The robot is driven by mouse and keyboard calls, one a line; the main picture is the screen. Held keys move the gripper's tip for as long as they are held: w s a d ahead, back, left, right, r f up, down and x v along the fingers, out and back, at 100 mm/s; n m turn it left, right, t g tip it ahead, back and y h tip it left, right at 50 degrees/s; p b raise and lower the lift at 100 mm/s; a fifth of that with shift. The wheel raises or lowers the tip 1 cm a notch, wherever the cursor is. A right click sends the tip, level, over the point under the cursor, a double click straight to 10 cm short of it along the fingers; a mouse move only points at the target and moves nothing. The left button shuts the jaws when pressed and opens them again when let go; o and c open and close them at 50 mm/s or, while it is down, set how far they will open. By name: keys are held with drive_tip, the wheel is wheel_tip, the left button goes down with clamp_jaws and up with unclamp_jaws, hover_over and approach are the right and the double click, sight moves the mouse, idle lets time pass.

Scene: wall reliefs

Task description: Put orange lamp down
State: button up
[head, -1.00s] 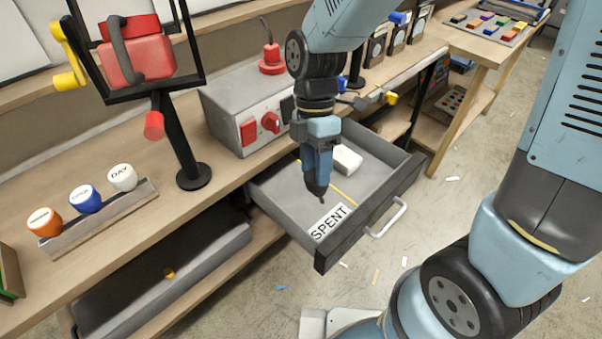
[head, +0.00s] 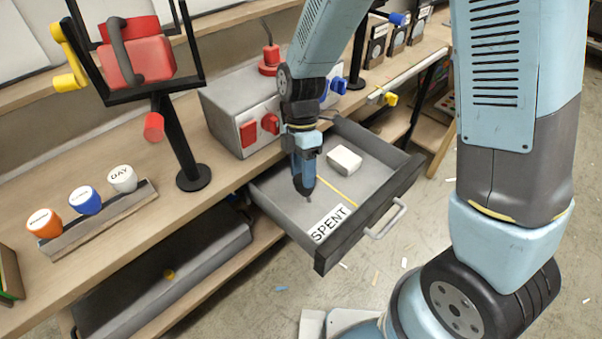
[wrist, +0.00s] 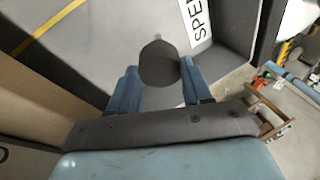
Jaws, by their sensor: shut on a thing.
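My gripper (head: 304,182) points down inside the open grey drawer (head: 385,215), near its left side. In the wrist view my gripper (wrist: 159,82) is shut on a dark, round-ended thing (wrist: 159,64) with a small grey tip. This is probably the lamp, but no orange shows on it. In the head view mostly its dark lower end shows; I cannot tell whether it touches the drawer floor. A white label reading SPENT (head: 331,222) lies in the drawer's front part, just right of my gripper.
A white block (head: 344,160) lies in the drawer beyond a yellow line (head: 338,190). A grey box with red switches (head: 248,133) stands behind. Orange (head: 44,222), blue (head: 85,199) and white (head: 122,178) caps sit in a rack at left. A black stand (head: 188,140) rises beside it.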

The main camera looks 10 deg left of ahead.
drive_tip(key=shift+f, duration=0.65)
drive_tip(key=o, duration=1.2)
